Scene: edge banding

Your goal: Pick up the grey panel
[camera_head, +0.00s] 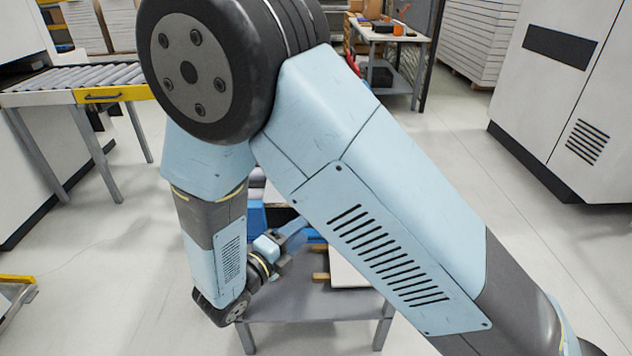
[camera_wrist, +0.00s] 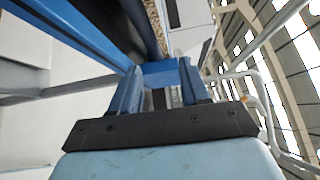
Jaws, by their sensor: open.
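My gripper (camera_head: 290,236) is low over the grey table, partly hidden behind my arm in the head view. In the wrist view my gripper (camera_wrist: 160,72) shows two blue fingers spread apart, with nothing seen clamped between them. Beyond the fingertips is a speckled, chipboard-like edge (camera_wrist: 155,22) beside a dark face; I cannot tell whether this is the grey panel. No panel is clearly grey in the head view.
The grey table (camera_head: 310,304) stands in front. A blue structure (camera_head: 257,216) is behind my gripper, and a blue rail (camera_wrist: 70,30) runs close at upper left in the wrist view. A roller conveyor (camera_head: 80,80) is at left, a white cabinet (camera_head: 560,90) at right. Floor between is clear.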

